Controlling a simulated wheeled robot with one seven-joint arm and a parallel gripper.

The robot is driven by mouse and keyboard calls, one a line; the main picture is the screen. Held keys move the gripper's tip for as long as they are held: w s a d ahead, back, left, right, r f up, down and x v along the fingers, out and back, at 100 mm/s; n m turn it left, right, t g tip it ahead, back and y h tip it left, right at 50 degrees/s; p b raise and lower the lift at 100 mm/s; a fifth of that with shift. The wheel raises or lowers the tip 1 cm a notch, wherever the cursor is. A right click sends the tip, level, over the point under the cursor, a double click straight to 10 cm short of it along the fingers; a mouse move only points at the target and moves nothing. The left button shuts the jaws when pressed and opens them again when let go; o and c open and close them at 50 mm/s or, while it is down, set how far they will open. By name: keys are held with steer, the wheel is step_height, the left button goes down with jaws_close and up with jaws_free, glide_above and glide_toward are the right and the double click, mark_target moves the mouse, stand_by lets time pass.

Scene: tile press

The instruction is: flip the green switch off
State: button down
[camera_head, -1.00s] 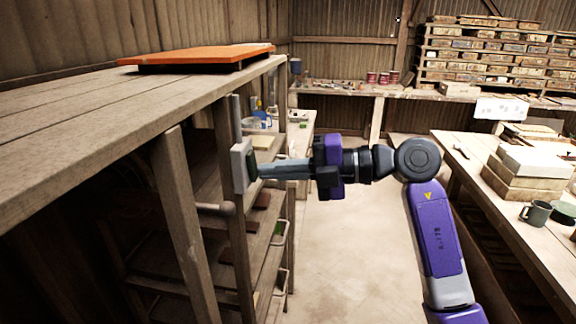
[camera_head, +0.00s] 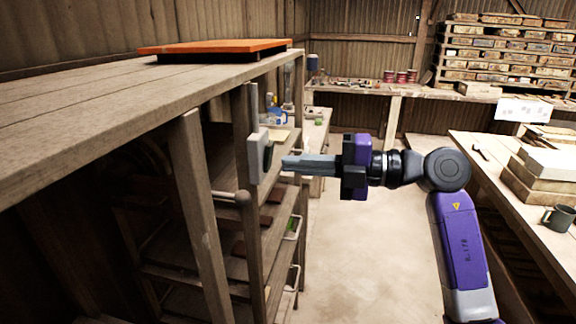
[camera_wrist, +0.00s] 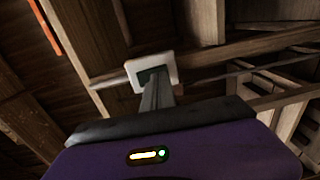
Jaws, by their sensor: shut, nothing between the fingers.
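The switch (camera_head: 255,157) is a pale plate with a dark rocker, fixed to an upright wooden post below the bench top. In the wrist view the pale switch plate (camera_wrist: 133,68) shows just past my fingertips, with its dark middle partly hidden by them. My gripper (camera_head: 287,162) is shut and empty, pointing left at the switch. In the head view a small gap shows between the fingertips and the rocker. No clear green shows on the rocker now.
A wooden bench (camera_head: 95,95) with an orange-topped slab (camera_head: 215,46) stands left, with open shelves under it. A right-hand table (camera_head: 500,165) carries boxes and a mug (camera_head: 558,218). Clear floor (camera_head: 350,250) lies between them.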

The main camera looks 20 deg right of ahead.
steer(key=b+v, duration=0.1)
steer(key=v, duration=0.5)
stand_by(0.4)
